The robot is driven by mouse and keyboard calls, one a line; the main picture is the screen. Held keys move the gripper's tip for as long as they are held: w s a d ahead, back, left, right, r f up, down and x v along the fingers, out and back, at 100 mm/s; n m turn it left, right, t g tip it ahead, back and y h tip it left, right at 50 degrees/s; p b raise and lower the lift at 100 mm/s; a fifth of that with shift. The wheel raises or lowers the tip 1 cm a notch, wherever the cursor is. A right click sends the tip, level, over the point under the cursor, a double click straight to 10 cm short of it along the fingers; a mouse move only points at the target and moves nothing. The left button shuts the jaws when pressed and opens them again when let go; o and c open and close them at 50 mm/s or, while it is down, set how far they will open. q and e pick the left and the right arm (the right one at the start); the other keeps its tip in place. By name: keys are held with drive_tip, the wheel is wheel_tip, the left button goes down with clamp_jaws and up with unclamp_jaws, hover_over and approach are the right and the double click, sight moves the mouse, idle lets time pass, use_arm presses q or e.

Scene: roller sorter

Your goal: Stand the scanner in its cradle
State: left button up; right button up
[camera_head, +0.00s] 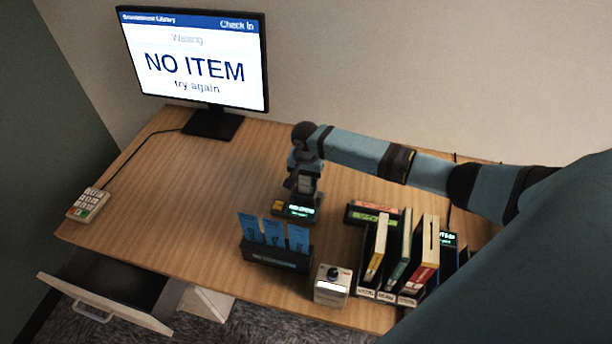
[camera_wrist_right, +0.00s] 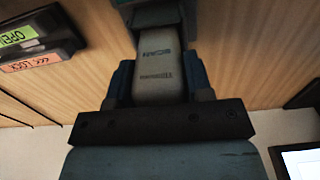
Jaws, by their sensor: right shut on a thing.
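My right gripper (camera_head: 304,180) points down over the middle of the desk, at the end of the arm from the right. It is shut on the scanner (camera_wrist_right: 160,70), a pale grey block with small dark print that sits between the fingers in the right wrist view. A low dark base with a lit green display (camera_head: 299,211), apparently the cradle, is directly below the gripper. The gripper hides most of the scanner in the head view, so I cannot tell whether it is seated in the base or just above it. My left gripper is not in view.
A blue-card holder (camera_head: 277,258), a small device with a knob (camera_head: 331,288) and upright books (camera_head: 402,250) stand along the front. A monitor (camera_head: 195,60) reads "NO ITEM try again". A keypad (camera_head: 88,204) is at left, above an open drawer (camera_head: 105,300).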

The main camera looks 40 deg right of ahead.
drive_tip(key=shift+f, duration=0.35)
drive_tip(key=o, duration=1)
drive_tip(key=shift+o, duration=0.2)
drive_tip(key=shift+r, duration=0.1)
wheel_tip(320, 180, up, 14)
drive_tip(key=shift+f+b, duration=0.2)
drive_tip(key=shift+b, duration=0.1)
